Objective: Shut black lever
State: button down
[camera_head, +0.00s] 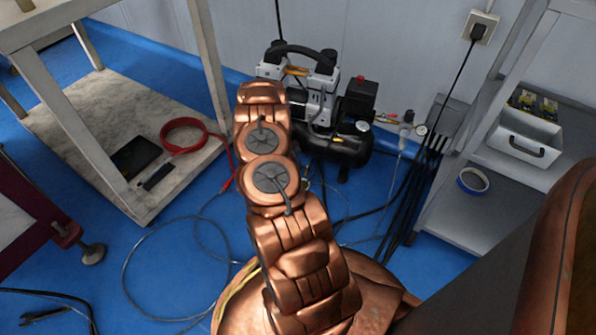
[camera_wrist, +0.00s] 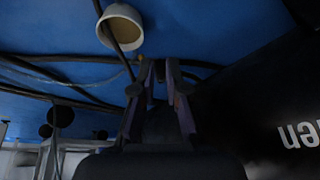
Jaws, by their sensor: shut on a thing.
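The air compressor (camera_head: 348,148), with its black tank, stands on the floor behind my arm in the head view. My arm reaches to its left side, and my gripper is hidden there. In the wrist view my gripper (camera_wrist: 158,72) has its two purple-lined fingers close together around a small dark part between the tips. The part is too dark to make out clearly, but it appears to be the black lever. I cannot tell the lever's angle. Black lettered bodywork (camera_wrist: 260,110) lies close on the right of the fingers.
Dark hoses (camera_wrist: 60,95) cross the blue floor near the fingers. A table with a lower shelf (camera_head: 85,125) stands left, holding a red cable coil (camera_head: 184,133). A grey shelf (camera_head: 455,220) stands right.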

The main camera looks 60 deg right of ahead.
jog(key=m+b, duration=0.1)
jog(key=d+m+b, duration=0.1)
jog(key=b, duration=0.1)
jog(key=shift+w+f+m+g+y, duration=0.3)
jog(key=shift+w+g+y, duration=0.1)
jog(key=shift+r+m+b, duration=0.1)
jog(key=shift+m+b, duration=0.4)
jog(key=shift+b, duration=0.15)
jog(key=shift+d+r, duration=0.1)
jog(key=c, duration=1.2)
grip_release()
jog(key=shift+r+p, duration=0.15)
jog(key=shift+p, duration=0.15)
